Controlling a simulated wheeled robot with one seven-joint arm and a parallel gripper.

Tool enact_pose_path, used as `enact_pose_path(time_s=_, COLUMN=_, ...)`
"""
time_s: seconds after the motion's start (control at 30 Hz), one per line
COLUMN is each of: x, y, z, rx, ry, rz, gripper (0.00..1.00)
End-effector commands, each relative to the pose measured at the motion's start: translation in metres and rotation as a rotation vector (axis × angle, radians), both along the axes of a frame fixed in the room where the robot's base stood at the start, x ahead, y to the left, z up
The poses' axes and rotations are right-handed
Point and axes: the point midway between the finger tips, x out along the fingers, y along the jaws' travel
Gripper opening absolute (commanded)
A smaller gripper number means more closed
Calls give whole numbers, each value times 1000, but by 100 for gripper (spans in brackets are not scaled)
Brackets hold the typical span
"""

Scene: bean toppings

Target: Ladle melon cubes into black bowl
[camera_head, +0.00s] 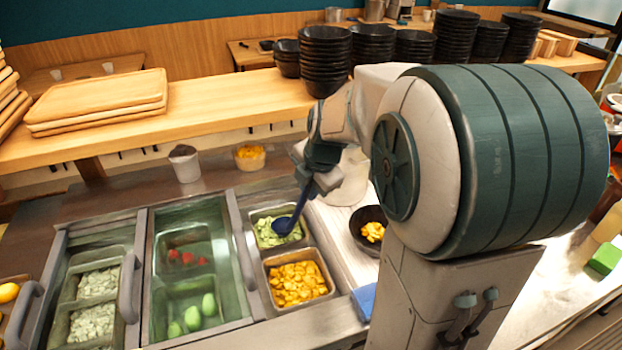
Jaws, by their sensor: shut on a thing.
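My gripper (318,180) is shut on the handle of a dark blue ladle (283,226). The ladle's bowl is tilted down at the pale green cubes, which look like the melon cubes (268,234), in the rear tray of the right-hand counter section. Whether the ladle holds any cubes cannot be told. The black bowl (357,224) stands on the light counter to the right of the trays, partly hidden by my arm. It has yellow-orange cubes (373,232) in it. A tray of similar yellow-orange cubes (298,284) sits in front of the green ones.
Covered sections (190,215) with handles lie left of the open trays. A wooden shelf (215,112) with stacked black bowls (325,58) and wooden trays (98,102) runs behind. A blue block (364,302) lies at the front right of the trays.

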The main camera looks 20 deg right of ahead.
Motion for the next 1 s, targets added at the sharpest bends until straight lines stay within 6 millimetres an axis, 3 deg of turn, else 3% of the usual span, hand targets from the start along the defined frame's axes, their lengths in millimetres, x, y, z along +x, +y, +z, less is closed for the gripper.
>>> enact_pose_path(time_s=0.4, x=7, y=3, z=-53, rx=-13, ry=32, rz=0, gripper=0)
enact_pose_path(time_s=1.0, x=5, y=2, z=-82, rx=40, ry=-102, rz=0, gripper=0)
